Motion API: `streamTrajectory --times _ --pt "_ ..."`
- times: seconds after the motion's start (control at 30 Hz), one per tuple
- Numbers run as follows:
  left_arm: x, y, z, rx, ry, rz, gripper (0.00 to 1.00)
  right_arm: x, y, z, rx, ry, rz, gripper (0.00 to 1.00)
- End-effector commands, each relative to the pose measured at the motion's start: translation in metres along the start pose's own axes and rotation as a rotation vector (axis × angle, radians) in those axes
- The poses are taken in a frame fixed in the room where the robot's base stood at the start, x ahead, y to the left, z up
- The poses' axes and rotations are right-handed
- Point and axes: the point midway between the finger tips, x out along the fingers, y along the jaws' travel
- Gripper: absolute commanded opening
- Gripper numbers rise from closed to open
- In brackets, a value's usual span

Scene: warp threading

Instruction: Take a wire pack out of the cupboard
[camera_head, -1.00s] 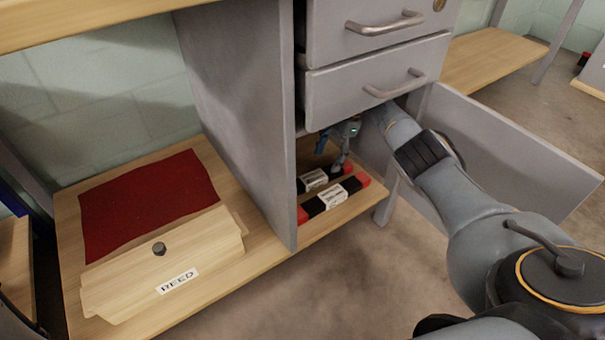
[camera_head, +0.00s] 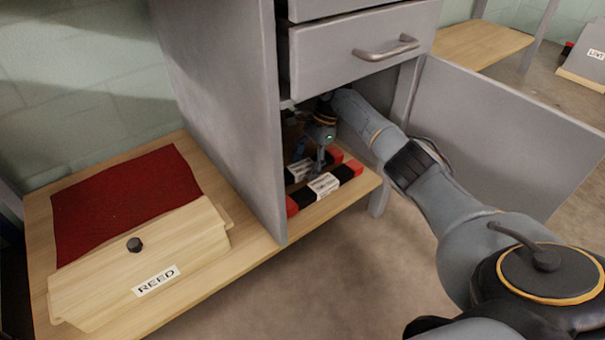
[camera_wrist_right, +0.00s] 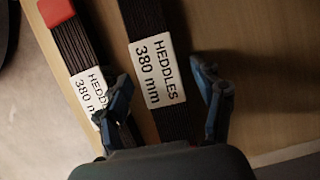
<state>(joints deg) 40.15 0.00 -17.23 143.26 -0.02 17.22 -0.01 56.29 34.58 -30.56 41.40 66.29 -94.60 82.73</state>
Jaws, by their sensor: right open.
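Two wire packs, black with red ends and white labels, lie side by side on the lower cupboard shelf (camera_head: 350,199). The front pack (camera_head: 323,187) shows most of its length. The rear pack (camera_head: 298,171) is partly hidden by my right gripper (camera_head: 316,160). In the right wrist view, the fingers of my open right gripper (camera_wrist_right: 165,98) stand on either side of the rear pack (camera_wrist_right: 157,72), labelled "HEDDLES 380 mm". The left finger overlaps the front pack's label (camera_wrist_right: 88,92) in that view. Whether the fingers touch a pack cannot be told. My left gripper is not in view.
The cupboard door (camera_head: 500,140) stands open at the right. A drawer (camera_head: 350,50) hangs low above my right arm, and the cupboard's side panel (camera_head: 225,110) is at the left. A wooden box marked REED (camera_head: 140,262) and a red cloth (camera_head: 125,200) lie left of it.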

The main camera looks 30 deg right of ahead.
Motion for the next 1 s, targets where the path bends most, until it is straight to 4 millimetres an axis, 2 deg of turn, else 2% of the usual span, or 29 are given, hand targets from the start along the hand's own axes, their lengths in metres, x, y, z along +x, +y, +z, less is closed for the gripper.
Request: streamTrajectory --times 0.13,0.4,0.47,0.77,1.0 --pt "0.001 0.000 0.000 0.000 0.000 0.000 0.40 -0.001 0.000 0.000 0.000 0.000 0.000 0.66" --pt "0.001 0.000 0.000 0.000 0.000 0.000 0.40 -0.001 0.000 0.000 0.000 0.000 0.000 0.11" --pt "0.001 0.000 0.000 0.000 0.000 0.000 0.40 -0.001 0.000 0.000 0.000 0.000 0.000 0.00" --pt "0.002 0.000 0.001 0.000 0.000 0.000 0.40 -0.002 0.000 0.001 -0.001 -0.001 -0.001 0.00" --pt "0.013 -0.003 0.005 0.000 -0.001 0.000 0.40 -0.009 0.001 0.004 -0.002 -0.002 -0.001 0.00"
